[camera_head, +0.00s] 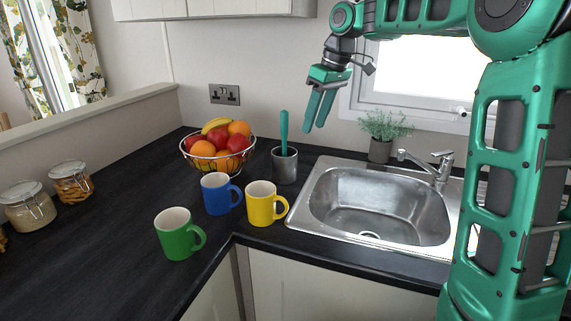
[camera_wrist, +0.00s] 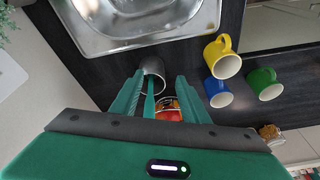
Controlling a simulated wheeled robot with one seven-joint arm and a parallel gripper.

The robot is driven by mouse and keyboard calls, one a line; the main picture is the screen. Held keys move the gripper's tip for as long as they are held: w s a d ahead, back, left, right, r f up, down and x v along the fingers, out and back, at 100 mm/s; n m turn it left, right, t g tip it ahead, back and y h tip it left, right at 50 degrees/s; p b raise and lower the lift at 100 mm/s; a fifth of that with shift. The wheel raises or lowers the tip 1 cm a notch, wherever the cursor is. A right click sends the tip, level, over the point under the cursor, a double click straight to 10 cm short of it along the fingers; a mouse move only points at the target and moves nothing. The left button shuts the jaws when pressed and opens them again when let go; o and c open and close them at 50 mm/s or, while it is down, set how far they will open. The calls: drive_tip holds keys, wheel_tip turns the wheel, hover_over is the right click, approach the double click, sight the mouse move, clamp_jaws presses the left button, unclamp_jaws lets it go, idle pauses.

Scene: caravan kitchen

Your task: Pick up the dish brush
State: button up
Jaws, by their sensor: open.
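The dish brush (camera_head: 284,130) stands upright in a grey metal cup (camera_head: 284,167) on the dark worktop, left of the sink. Only its teal handle shows; its head is hidden inside the cup. My gripper (camera_head: 319,108) is open and empty, pointing down, above and a little to the right of the brush in the head view. In the wrist view the brush handle (camera_wrist: 149,100) shows between the two fingers of my gripper (camera_wrist: 160,95), nearer the left finger, with the cup (camera_wrist: 153,70) beyond it. I see no contact with the brush.
A wire fruit bowl (camera_head: 217,164) stands left of the cup. Blue (camera_head: 218,194), yellow (camera_head: 262,203) and green (camera_head: 177,233) mugs stand in front. The sink (camera_head: 380,205) with its tap (camera_head: 437,168) and a potted plant (camera_head: 381,135) are to the right.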

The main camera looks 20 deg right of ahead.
drive_tip(key=w+a+r+n+y, duration=0.1)
drive_tip(key=w+a+r+n, duration=0.25)
drive_tip(key=w, duration=0.45)
hover_over(284, 146)
drive_tip(key=d, duration=0.1)
drive_tip(key=shift+n+t, duration=0.25)
drive_tip(key=shift+t, duration=0.05)
wheel_tip(284, 146, down, 6)
drive_tip(key=shift+r, duration=0.25)
drive_tip(key=x, duration=0.5)
drive_tip(key=shift+w+a+r, duration=0.1)
drive_tip(key=shift+w+a, duration=0.15)
drive_tip(key=shift+c, duration=0.6)
clamp_jaws()
